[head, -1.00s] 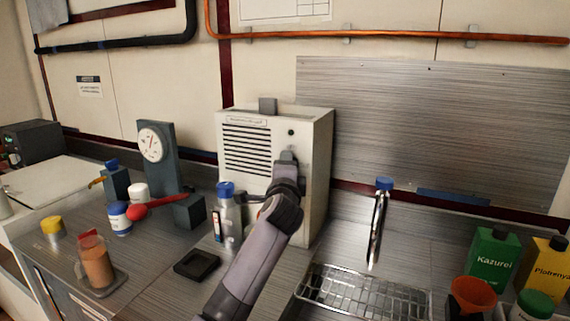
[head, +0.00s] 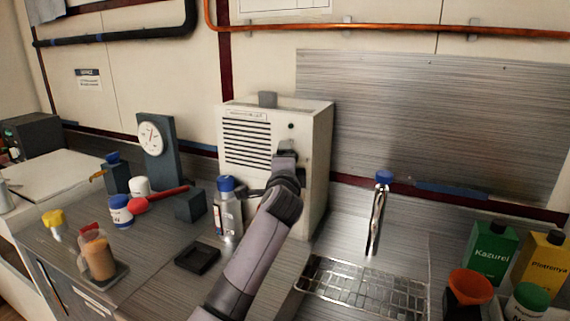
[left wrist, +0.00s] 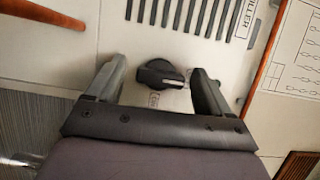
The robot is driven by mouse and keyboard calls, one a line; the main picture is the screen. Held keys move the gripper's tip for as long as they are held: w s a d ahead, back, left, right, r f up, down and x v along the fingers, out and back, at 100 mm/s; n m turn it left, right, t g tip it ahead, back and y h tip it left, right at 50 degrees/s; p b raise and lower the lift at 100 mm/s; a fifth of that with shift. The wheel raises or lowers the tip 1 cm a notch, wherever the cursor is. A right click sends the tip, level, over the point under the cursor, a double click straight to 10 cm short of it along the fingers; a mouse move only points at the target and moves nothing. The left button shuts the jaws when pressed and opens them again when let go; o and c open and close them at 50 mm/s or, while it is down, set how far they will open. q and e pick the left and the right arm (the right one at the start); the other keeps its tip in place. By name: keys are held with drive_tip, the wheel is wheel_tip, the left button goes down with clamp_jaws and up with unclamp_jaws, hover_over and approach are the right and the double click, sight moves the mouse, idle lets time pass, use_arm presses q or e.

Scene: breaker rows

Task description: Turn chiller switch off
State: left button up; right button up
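The chiller (head: 246,172) is a pale box with dark vent slots on its front, standing against the back wall on the counter. Its switch is a black rotary knob (left wrist: 161,74) on the pale front panel, below the slots and part of the word "CHILLER" in the left wrist view. In the head view my gripper hides the knob. My left gripper (head: 288,154) is at the chiller's front. In the left wrist view its two fingers are spread, one on each side of the knob, with gaps between them and it. My right gripper is not in view.
A metal bottle with a blue cap (head: 228,212) stands close left of my arm. A wire rack (head: 365,290), a tap (head: 377,215) and bottles (head: 490,252) are on the right.

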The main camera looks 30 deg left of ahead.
use_arm(q)
drive_tip(key=v, duration=0.7)
drive_tip(key=shift+b, duration=0.35)
idle(0.5)
